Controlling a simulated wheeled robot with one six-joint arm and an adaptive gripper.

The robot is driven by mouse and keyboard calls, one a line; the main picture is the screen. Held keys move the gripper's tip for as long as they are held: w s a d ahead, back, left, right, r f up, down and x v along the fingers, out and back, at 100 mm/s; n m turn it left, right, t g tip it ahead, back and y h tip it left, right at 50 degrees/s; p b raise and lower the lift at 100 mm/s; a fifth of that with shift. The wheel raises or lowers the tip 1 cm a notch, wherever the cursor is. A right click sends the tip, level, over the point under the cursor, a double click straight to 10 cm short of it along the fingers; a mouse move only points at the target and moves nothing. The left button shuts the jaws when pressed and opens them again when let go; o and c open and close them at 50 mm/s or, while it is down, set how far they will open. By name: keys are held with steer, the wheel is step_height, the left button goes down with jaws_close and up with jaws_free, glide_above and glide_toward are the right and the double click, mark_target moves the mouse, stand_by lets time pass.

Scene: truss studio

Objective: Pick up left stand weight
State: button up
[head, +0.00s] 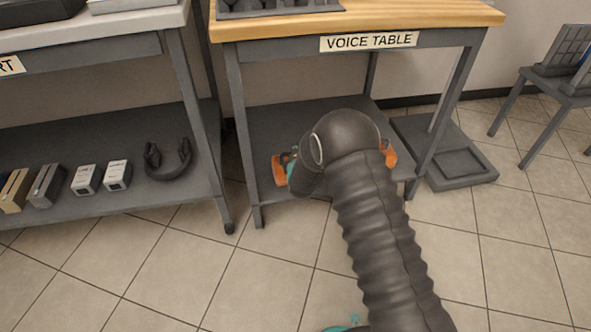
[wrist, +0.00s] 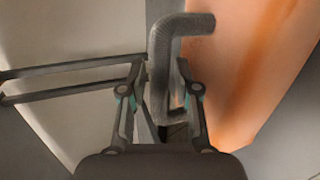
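An orange weight (head: 280,171) sits at the left on the lower shelf under the voice table. It is partly hidden by my arm's end. In the wrist view an orange surface (wrist: 262,75) fills the right side, with a dark bent bar like a handle (wrist: 180,24) beside it. My gripper (wrist: 161,76) has one finger on each side of this bar. The fingers are close to it, but I cannot tell whether they touch or grip it. In the head view the gripper is mostly hidden, with some teal showing beside the orange weight.
A second orange thing (head: 389,153) shows right of my arm on the same shelf (head: 262,118). The table legs (head: 248,150) stand close by. Left is a rack shelf with boxes and headphones (head: 168,160). A flat grey base (head: 458,166) lies at right. The tiled floor in front is clear.

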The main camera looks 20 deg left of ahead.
jaws_close()
steer(key=shift+r, duration=0.2)
